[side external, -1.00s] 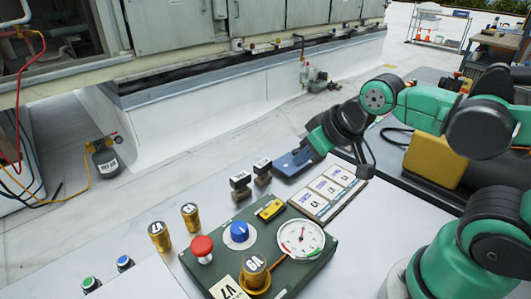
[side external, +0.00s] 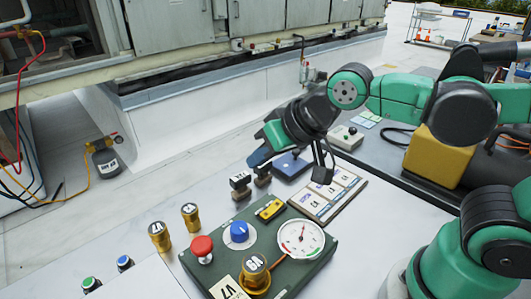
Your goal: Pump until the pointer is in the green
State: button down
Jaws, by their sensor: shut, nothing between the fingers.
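A dark green box (side external: 215,262) on the pale table carries a round white gauge (side external: 300,239). Which of these is the pump I cannot tell.
A blue plate (side external: 292,165) lies beneath my wrist. A card board (side external: 335,194) lies right of it. Two brass cylinders (side external: 160,236) stand left of the green box. Green and blue buttons (side external: 124,263) sit at front left.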

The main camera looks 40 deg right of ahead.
aim_at(201, 244)
jog(key=a+r+m+y, duration=0.1)
jog(key=a+r+y, duration=0.1)
jog(key=a, duration=0.9)
jog(key=shift+a+r+y, duration=0.2)
jog(key=shift+r+y, duration=0.1)
jog(key=shift+y, duration=0.3)
jog(key=shift+s+f, duration=0.1)
jog(key=shift+f, duration=4.3)
jog(key=shift+f, duration=0.15)
jog(key=shift+f, duration=0.3)
jog(key=shift+f, duration=1.15)
jog(key=shift+r, duration=1.6)
